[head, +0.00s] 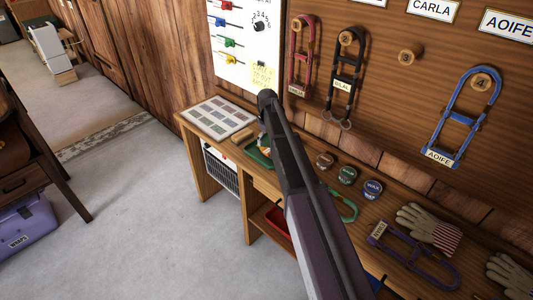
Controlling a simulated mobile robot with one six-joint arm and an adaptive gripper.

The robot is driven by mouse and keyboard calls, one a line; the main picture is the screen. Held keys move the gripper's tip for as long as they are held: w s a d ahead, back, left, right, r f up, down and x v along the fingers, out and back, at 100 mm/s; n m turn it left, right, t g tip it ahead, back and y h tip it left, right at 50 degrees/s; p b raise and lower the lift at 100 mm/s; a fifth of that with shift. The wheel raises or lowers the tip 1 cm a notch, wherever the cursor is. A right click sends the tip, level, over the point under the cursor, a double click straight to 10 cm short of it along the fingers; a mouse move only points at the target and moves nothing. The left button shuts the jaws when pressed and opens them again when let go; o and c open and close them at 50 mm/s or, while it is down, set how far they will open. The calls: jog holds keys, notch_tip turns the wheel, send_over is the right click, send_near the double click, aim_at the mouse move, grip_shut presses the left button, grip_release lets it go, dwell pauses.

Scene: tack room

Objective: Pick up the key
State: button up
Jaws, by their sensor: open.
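I cannot make out a key in the head view. My dark arm crosses the middle of the picture and hides part of the bench (232,142). My gripper does not show; only arm links are visible. A green tray (256,156) with small items lies on the bench just left of my arm, partly hidden by it. The items are too small to tell apart.
Three round tins (347,176), gloves (430,226) and a purple halter (405,252) lie on the bench. Halters, including a blue one (462,115), hang on the wall board (395,100). A picture sheet (218,117) lies at the bench's far end.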

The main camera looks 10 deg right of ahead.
aim_at(267, 150)
jog(key=shift+f, duration=0.1)
jog(key=shift+s+f+b, duration=0.1)
jog(key=shift+f+b, duration=2.45)
jog(key=shift+b, duration=0.1)
jog(key=c, duration=1.2)
